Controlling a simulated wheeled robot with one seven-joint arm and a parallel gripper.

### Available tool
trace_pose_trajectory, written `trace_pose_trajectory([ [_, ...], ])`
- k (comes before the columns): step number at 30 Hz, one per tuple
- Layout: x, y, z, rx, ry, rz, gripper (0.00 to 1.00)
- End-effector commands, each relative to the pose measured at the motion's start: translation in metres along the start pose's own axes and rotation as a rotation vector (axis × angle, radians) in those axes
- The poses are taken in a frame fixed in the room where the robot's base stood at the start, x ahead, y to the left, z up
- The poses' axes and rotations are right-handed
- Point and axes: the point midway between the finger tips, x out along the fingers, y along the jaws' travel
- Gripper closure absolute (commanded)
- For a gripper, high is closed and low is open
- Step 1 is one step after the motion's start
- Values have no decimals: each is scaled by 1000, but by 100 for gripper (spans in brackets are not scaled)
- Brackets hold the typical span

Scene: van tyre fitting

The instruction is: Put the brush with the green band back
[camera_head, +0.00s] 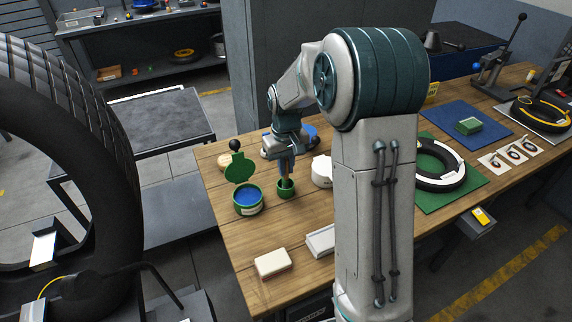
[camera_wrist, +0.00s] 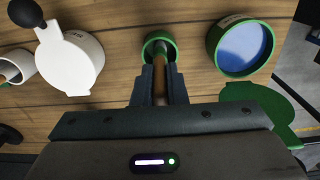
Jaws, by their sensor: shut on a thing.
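My gripper (camera_head: 287,153) points down over the workbench and is shut on a brush with a brown handle (camera_wrist: 160,82). The brush hangs upright, its lower end inside a small green cup (camera_head: 286,194). The cup's green rim (camera_wrist: 151,37) rings the brush in the wrist view. I cannot tell whether the brush touches the cup's bottom. My fingers hide part of the handle, and I cannot make out its band.
A white-lidded tin (camera_wrist: 70,65) stands beside the cup, with a white holder (camera_wrist: 18,62) past it. A pale block (camera_head: 273,263) lies near the bench's front edge. A tyre on a green mat (camera_head: 462,186) lies right. Bare wood lies in front of the cup.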

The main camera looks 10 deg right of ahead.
Motion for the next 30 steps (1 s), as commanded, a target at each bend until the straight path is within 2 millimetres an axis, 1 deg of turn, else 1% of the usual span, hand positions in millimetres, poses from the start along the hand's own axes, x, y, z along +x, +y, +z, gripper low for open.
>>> trace_pose_trajectory([
  [6, 4, 0, 0, 0, 0, 0, 100],
  [7, 3, 0, 0, 0, 0, 0, 79],
  [8, 3, 0, 0, 0, 0, 0, 71],
  [9, 3, 0, 0, 0, 0, 0, 66],
  [17, 2, 0, 0, 0, 0, 0, 66],
  [20, -3, 0, 0, 0, 1, 0, 66],
  [23, -16, 0, -1, 1, 4, 1, 66],
  [30, -68, 0, -1, 1, 6, 1, 66],
])
